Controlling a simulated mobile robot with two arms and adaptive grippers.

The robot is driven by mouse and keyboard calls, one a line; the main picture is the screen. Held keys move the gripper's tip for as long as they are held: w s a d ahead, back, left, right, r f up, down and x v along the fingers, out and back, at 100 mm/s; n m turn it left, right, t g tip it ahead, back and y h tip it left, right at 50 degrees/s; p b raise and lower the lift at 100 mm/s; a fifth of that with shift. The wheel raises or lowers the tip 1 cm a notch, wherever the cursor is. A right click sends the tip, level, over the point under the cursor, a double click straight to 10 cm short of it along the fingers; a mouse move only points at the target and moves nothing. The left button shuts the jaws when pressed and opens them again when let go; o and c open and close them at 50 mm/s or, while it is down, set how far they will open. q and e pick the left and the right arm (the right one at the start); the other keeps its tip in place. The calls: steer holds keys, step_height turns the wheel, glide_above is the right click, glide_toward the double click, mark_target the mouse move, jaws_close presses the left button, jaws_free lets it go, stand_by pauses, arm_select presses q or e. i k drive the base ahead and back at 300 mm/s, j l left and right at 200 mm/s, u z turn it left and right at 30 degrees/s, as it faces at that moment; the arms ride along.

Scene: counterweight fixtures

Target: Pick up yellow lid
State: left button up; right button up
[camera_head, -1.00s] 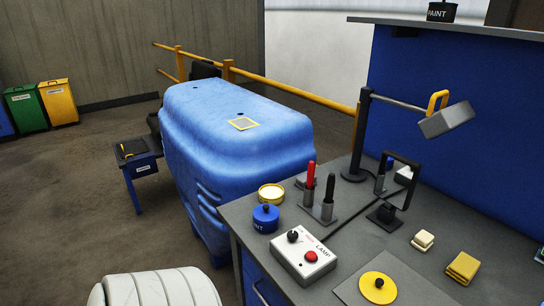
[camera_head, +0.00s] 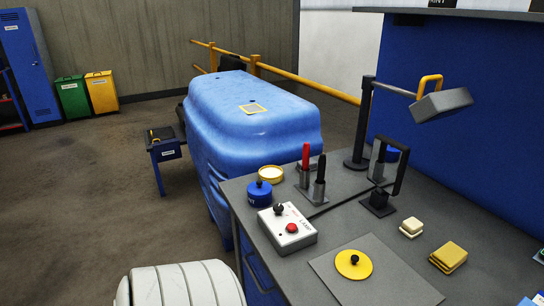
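The yellow lid (camera_head: 354,265) is a round disc with a small black knob at its middle. It lies on a grey square mat (camera_head: 395,284) near the front of the dark workbench. Neither gripper shows in the head view. A pale, segmented rounded part, apparently mine, shows at the bottom left.
Around the lid are a white lamp control box (camera_head: 287,229), a blue paint pot (camera_head: 259,194), an open yellow-rimmed tin (camera_head: 270,173), yellow sponges (camera_head: 449,257), cream blocks (camera_head: 411,227), a black handled stand (camera_head: 379,201) and a lamp (camera_head: 442,104). A large blue covered object (camera_head: 250,130) stands behind.

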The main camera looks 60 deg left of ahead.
mark_target(352, 264)
steer(key=u, duration=2.05)
